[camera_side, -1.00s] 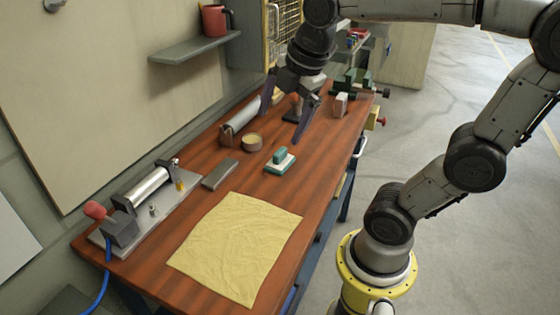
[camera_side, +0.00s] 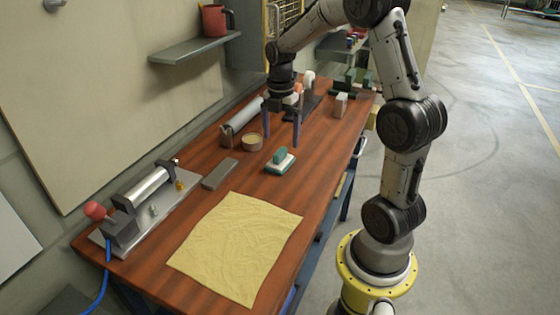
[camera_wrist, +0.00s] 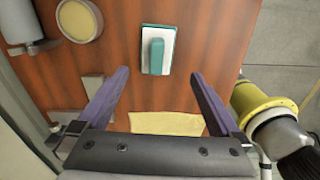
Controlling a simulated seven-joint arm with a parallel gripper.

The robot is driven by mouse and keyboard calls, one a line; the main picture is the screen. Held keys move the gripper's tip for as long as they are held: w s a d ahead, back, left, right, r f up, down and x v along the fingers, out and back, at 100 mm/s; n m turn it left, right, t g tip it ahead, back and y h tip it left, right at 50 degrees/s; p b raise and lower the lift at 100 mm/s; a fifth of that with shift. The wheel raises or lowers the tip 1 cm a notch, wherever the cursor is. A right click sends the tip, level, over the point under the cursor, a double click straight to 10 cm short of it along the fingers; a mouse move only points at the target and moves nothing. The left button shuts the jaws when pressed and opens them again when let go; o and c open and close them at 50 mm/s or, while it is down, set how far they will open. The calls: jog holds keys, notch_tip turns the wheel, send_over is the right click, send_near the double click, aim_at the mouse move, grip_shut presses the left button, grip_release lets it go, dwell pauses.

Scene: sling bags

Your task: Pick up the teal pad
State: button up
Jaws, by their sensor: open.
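The teal pad (camera_side: 279,157) has a teal handle on a white block with a teal base and sits on the wooden bench. In the wrist view the teal pad (camera_wrist: 158,50) lies flat near the top middle, ahead of the fingers and between their lines. My gripper (camera_side: 281,140) is open and empty, pointing down above the bench, a little behind the pad in the side view. Its two purple fingers (camera_wrist: 159,80) are spread wide in the wrist view and do not touch the pad.
A yellow cloth (camera_side: 238,245) lies at the bench's front. A tan roll (camera_side: 252,142) and a grey block (camera_side: 220,173) are left of the pad. A grey cylinder (camera_side: 241,115) and a clamp fixture (camera_side: 143,195) line the wall side. Bare wood surrounds the pad.

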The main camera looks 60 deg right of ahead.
aim_at(279, 152)
jog(key=shift+w+f, duration=0.15)
jog(key=shift+f, duration=1.85)
jog(key=shift+w+f, duration=0.15)
jog(key=shift+f, duration=1.8)
jog(key=c, duration=1.3)
jog(key=shift+r, duration=0.15)
jog(key=shift+d+r, duration=0.1)
jog(key=shift+r, duration=0.55)
jog(key=s+a+r, duration=0.7)
jog(key=s+r, duration=0.4)
jog(key=s, duration=0.1)
jog(key=shift+a+r, duration=0.25)
jog(key=o, duration=0.8)
jog(key=c, duration=0.6)
